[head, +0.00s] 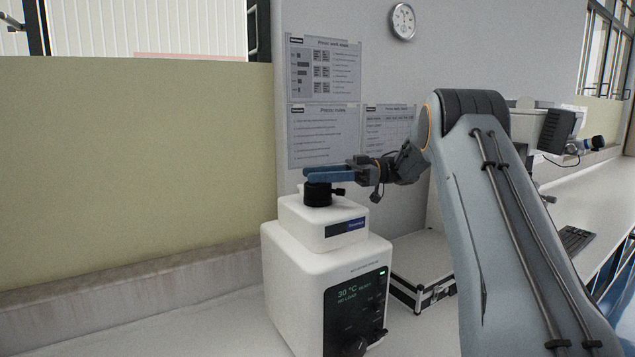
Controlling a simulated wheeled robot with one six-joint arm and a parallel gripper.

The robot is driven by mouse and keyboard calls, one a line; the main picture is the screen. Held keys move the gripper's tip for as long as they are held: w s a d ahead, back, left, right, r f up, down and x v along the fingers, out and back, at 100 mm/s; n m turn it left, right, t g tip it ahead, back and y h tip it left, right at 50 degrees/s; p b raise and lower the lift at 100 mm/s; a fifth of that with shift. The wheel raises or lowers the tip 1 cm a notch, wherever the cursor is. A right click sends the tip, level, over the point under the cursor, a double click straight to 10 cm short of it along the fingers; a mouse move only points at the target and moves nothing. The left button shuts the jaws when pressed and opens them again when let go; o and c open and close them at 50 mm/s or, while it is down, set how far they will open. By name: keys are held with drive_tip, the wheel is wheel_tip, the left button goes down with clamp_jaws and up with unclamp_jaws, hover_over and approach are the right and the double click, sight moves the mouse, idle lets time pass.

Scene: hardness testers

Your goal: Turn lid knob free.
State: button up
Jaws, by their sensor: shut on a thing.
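The lid knob (317,194) is a black, ribbed round knob on top of a white boxy machine (290,243) in the head view. A small black stub points right from the knob's side. My gripper (316,174) comes in from the right with its blue fingers level, and it is shut on the top of the knob. The fingers hide the knob's upper part. The machine's dark front panel (355,300) shows green text reading about 30 °C and has dark knobs low down.
A black and silver case (420,275) lies on the white bench just right of the machine. A keyboard (576,239) and other equipment stand farther right. A grey wall with posters (324,70) rises close behind. Bare bench (190,318) shows at left.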

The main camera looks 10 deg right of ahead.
drive_tip(key=shift+n+g, duration=0.4)
drive_tip(key=shift+g, duration=0.2)
drive_tip(key=o, duration=1.1)
drive_tip(key=shift+a, duration=0.1)
drive_tip(key=shift+c, duration=0.2)
drive_tip(key=d, duration=0.5)
drive_tip(key=shift+w+d+r, duration=0.15)
drive_tip(key=shift+w+d, duration=0.05)
drive_tip(key=shift+d, duration=0.15)
drive_tip(key=shift+r+p, duration=0.15)
drive_tip(key=shift+p, duration=0.6)
drive_tip(key=p, duration=0.2)
drive_tip(key=shift+w+d+p, duration=0.15)
drive_tip(key=shift+d+p, duration=0.2)
drive_tip(key=shift+d+p, duration=0.1)
drive_tip(key=shift+p, duration=0.4)
drive_tip(key=d+p, duration=0.1)
drive_tip(key=p, duration=0.4)
